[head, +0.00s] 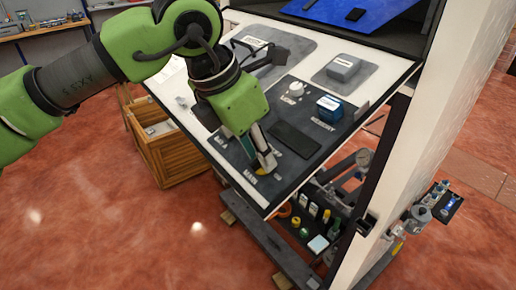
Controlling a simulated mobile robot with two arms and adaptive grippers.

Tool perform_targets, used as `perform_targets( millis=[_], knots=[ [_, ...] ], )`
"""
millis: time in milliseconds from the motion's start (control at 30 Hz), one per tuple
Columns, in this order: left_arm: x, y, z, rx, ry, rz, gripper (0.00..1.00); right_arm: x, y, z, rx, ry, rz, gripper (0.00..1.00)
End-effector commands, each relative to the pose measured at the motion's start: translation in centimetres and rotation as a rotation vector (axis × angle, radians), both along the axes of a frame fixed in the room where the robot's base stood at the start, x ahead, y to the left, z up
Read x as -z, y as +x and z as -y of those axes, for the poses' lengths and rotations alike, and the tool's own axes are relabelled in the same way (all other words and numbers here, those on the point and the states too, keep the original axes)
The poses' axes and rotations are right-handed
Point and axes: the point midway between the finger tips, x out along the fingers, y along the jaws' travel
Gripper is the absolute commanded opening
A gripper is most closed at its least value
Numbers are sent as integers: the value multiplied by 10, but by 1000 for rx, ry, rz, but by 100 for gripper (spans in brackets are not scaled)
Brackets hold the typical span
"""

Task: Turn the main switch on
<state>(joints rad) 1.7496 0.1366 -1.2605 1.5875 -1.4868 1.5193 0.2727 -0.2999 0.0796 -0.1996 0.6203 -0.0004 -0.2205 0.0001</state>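The sloping control panel (305,183) has a white surface with dark grey plates. A "MAIN" label (250,178) is near its lower front corner. A small yellow part (262,172) shows beside that label, and the switch itself is mostly hidden by my gripper. My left gripper (263,160) points down onto this spot, with its fingertips at or just above the yellow part. I cannot tell whether they touch it, or how far apart the fingers are. My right gripper is not in view.
A blue block (328,107), a white knob (295,90), a black flat rectangle (295,140) and a grey box (343,68) are on the panel. A wooden crate (170,155) stands left of the panel. Red floor is open at lower left.

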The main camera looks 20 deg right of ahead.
Motion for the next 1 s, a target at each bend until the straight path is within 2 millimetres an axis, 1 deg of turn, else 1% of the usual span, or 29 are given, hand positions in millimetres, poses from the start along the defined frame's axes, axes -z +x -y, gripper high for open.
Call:
perform_targets(
  millis=[133,167,200,233,667,867,1000],
  knots=[
    [0,0,0,0,0,0,25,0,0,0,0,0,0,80],
    [0,0,0,0,0,0,17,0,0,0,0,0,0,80],
    [0,0,0,0,0,0,7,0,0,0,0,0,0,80],
    [0,0,0,0,0,0,0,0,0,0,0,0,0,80],
    [1,0,0,32,5,13,0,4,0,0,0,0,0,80],
    [1,0,0,128,17,52,0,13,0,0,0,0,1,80],
    [2,0,0,234,32,91,0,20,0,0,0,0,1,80]
  ],
)
